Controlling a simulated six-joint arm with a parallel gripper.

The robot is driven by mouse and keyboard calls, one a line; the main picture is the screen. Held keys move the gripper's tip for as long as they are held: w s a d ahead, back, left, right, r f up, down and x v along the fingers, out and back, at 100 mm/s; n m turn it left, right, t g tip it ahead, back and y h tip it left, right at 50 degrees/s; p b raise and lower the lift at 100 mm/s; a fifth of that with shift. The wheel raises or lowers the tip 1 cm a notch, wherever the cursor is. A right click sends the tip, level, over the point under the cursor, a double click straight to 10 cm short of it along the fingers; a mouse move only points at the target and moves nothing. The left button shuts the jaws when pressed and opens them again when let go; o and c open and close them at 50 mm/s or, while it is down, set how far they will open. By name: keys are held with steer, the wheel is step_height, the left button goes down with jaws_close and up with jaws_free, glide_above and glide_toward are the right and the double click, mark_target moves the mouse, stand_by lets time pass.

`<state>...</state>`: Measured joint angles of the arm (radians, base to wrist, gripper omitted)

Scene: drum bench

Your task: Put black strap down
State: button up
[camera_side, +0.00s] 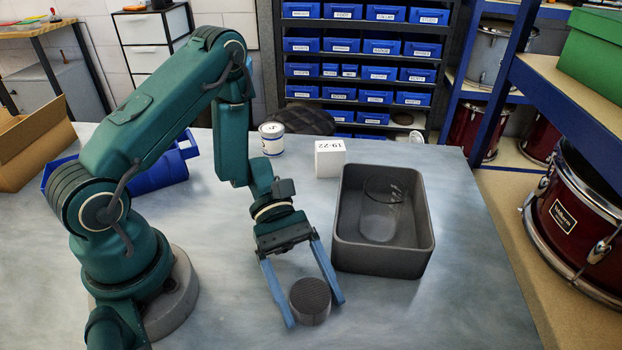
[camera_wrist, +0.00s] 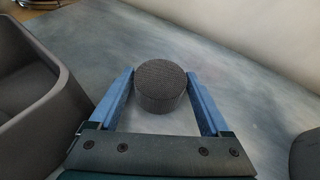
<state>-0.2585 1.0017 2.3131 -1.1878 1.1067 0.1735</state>
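The black strap is a dark, ribbed round roll (camera_side: 310,302) near the front middle of the table, and it also shows in the wrist view (camera_wrist: 160,88). It looks upright, with its flat round face up, and appears to rest on the table. My gripper (camera_side: 315,312) points down, with one blue finger on each side of the roll. In the wrist view, my gripper (camera_wrist: 160,74) has its fingertips close to the roll's sides. The fingers look spread, with a narrow gap at the left finger; contact is hard to make out.
A deep dark grey bin (camera_side: 424,262) stands just right of my gripper. A white box (camera_side: 330,160) and a small tin (camera_side: 271,140) stand behind. A blue container (camera_side: 165,172) lies at the left, and a cardboard box (camera_side: 35,145) sits farther left. The table front right is clear.

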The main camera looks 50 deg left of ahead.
steer(key=shift+r, duration=0.1)
steer(key=shift+w+a+r, duration=0.1)
steer(key=shift+a, duration=0.1)
steer(key=v, duration=1.1)
steer(key=shift+a, duration=0.15)
steer(key=shift+r+m+y, duration=0.5)
steer(key=shift+m+y, duration=0.1)
steer(key=s+r+m+t+y, duration=0.5)
steer(key=r+m+t+y, duration=0.3)
steer(key=r+m+y, duration=0.2)
steer(key=m+y, duration=0.2)
steer(key=m, duration=0.2)
steer(key=shift+a+r+m, duration=0.15)
steer(key=shift+r+m, duration=0.1)
steer(key=shift+m, duration=0.05)
